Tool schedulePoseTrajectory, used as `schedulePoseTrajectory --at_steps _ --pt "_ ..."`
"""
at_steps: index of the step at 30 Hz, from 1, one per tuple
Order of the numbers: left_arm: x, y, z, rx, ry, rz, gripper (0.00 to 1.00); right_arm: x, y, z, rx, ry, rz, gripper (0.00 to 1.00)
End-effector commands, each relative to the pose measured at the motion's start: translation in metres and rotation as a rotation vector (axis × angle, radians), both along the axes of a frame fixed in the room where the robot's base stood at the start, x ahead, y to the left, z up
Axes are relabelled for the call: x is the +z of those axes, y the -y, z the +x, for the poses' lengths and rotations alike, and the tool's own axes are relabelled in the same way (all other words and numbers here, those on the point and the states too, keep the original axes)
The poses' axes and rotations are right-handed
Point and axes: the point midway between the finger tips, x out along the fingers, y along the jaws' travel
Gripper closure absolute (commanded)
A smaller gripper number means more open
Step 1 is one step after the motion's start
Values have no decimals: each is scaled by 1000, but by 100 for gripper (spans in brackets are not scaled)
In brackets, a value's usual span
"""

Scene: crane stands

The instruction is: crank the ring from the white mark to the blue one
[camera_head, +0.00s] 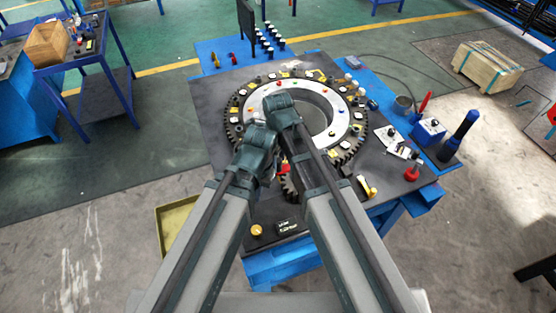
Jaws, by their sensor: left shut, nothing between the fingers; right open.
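A dark toothed ring (348,150) lies flat on the dark tabletop (222,88), around a silvery inner ring (341,108) with small coloured dots. Several white and yellow marks sit on the toothed ring; I cannot make out a blue mark. A smaller dark toothed wheel (289,188) shows partly at the near edge of the ring, below a red part (284,168) that may belong to the crank. My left gripper (269,177) is shut and empty beside this red part. My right gripper (285,106) is over the ring, open, its fingers hidden behind my wrist.
At right stand a blue box (428,131), a dark blue-handled post (459,134) and a red knob (411,173). A yellow piece (367,187) lies near the front right. Dark pegs (268,38) stand at the back. The tabletop's left side is bare.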

Motion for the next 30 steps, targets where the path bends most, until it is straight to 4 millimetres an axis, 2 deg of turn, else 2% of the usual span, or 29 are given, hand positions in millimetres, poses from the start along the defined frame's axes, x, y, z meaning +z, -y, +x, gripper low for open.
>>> schedulePoseTrajectory --at_steps 5,11,30 --pt "6 0 0 1 0 0 100 6 0 -1 0 -1 0 38" --pt "24 0 0 4 0 -1 100 24 -1 -1 0 -2 1 38" --pt "119 0 -1 7 -4 0 100 119 1 1 -1 1 0 38"
